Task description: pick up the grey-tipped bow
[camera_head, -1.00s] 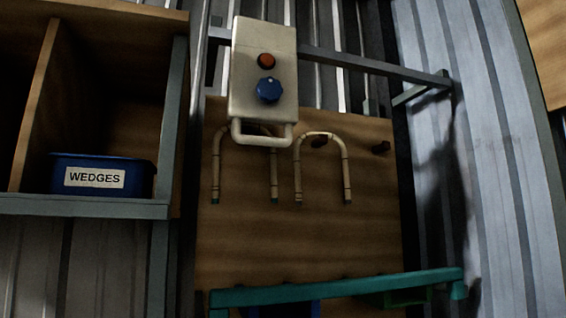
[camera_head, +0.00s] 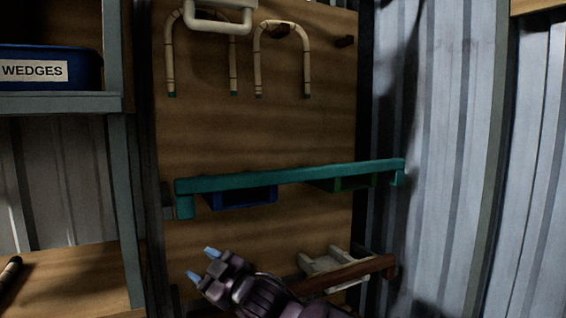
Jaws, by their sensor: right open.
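Two pale, U-shaped bent rattan bows hang side by side, ends down, on a wooden board. The left bow (camera_head: 170,60) has green-looking tips, and its top is partly behind a white handle. The right bow (camera_head: 306,60) hangs over a dark peg. Its tips look dark grey, but they are small and dim, so their colour is uncertain. My right gripper (camera_head: 203,264) is open and empty low in the view, well below both bows, its pale blue fingertips pointing up and left. My left gripper is out of view.
A teal rail (camera_head: 290,176) crosses the board between my gripper and the bows. Blue (camera_head: 240,197) and green (camera_head: 345,184) bins sit under it. A brown bar (camera_head: 345,275) and a whitish frame (camera_head: 325,264) are lower right. A blue WEDGES bin (camera_head: 45,88) stands on the left shelf.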

